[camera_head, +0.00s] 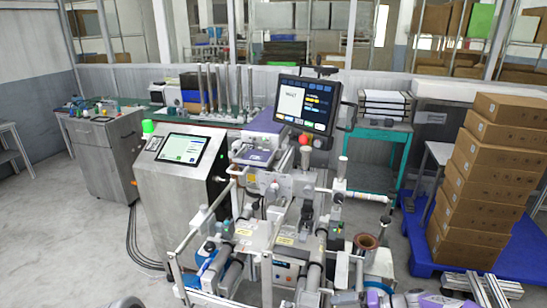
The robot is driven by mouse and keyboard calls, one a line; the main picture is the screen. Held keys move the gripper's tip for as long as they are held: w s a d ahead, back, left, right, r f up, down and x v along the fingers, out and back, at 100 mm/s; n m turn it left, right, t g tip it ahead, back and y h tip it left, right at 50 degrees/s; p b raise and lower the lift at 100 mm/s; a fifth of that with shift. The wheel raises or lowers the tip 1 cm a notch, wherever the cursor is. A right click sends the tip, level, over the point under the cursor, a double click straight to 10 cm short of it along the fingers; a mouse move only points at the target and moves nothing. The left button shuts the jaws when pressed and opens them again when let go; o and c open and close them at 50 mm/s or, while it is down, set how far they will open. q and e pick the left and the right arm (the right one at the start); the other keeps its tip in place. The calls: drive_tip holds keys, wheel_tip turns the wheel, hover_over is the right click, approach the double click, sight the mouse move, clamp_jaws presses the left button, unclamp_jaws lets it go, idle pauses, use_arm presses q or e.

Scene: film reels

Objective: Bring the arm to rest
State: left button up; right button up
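Neither of my grippers can be made out in this head view. A small dark rounded shape (124,303) is cut off by the bottom edge at the left, and I cannot tell what it is. A film machine (285,215) with rollers, rails and metal frames fills the middle. A brown reel or core (366,241) sits at its right side. Its dark touchscreen (305,104) stands above it.
Stacked cardboard boxes (480,170) stand on a blue pallet (522,248) at the right. A teal rack (378,140) is behind the machine. A grey cabinet (108,160) with small items on top stands at the left. Floor (60,240) at the lower left is clear, apart from cables by the steel cabinet.

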drive_tip(key=s+a+f+g+h+b, duration=0.1)
drive_tip(key=s+a+f+g+h, duration=0.2)
drive_tip(key=s+f, duration=0.45)
drive_tip(key=s+a+f+g+h+b, duration=0.1)
drive_tip(key=s+a+f+h+b, duration=0.25)
drive_tip(key=f, duration=0.75)
drive_tip(key=s+a+f+n+h, duration=0.1)
drive_tip(key=s+a+f, duration=0.1)
drive_tip(key=s, duration=0.5)
drive_tip(key=s+a+f+n+t+h, duration=0.1)
drive_tip(key=s+a+f, duration=0.1)
drive_tip(key=s+f, duration=0.2)
drive_tip(key=s, duration=0.3)
drive_tip(key=shift+s+a+f+t+b, duration=0.25)
drive_tip(key=shift+a+f+t+b, duration=0.05)
drive_tip(key=shift+f, duration=0.1)
